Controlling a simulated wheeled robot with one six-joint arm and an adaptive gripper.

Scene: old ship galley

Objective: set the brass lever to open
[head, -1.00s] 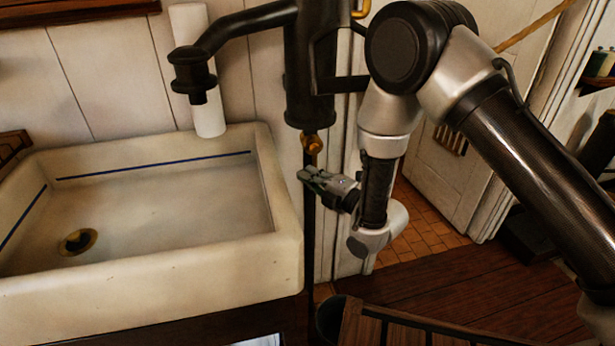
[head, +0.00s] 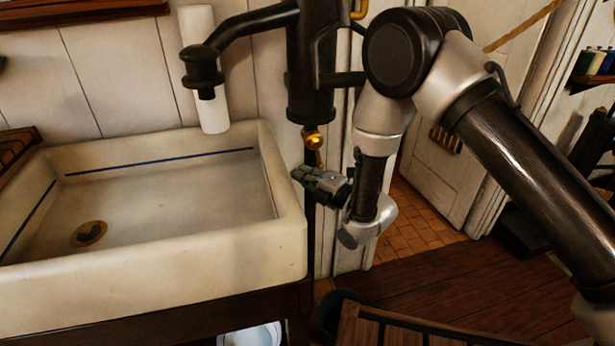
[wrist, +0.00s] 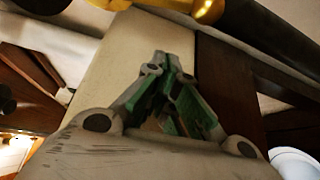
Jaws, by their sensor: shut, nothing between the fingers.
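The brass lever (head: 314,140) hangs under the black pump body (head: 310,80), just right of the sink. It also shows as blurred yellow metal at the top of the wrist view (wrist: 200,8). My gripper (head: 296,174) is shut and empty, a little below the lever and beside the sink's right rim. In the wrist view the fingertips (wrist: 160,58) meet, with the brass beyond them and apart from them. The lever's lower part is partly hidden behind my gripper in the head view, so I cannot tell its exact setting.
The white sink (head: 290,225) with a brass drain (head: 88,234) fills the left. A black spout (head: 202,68) reaches over it. A white bowl (head: 255,336) is below the sink.

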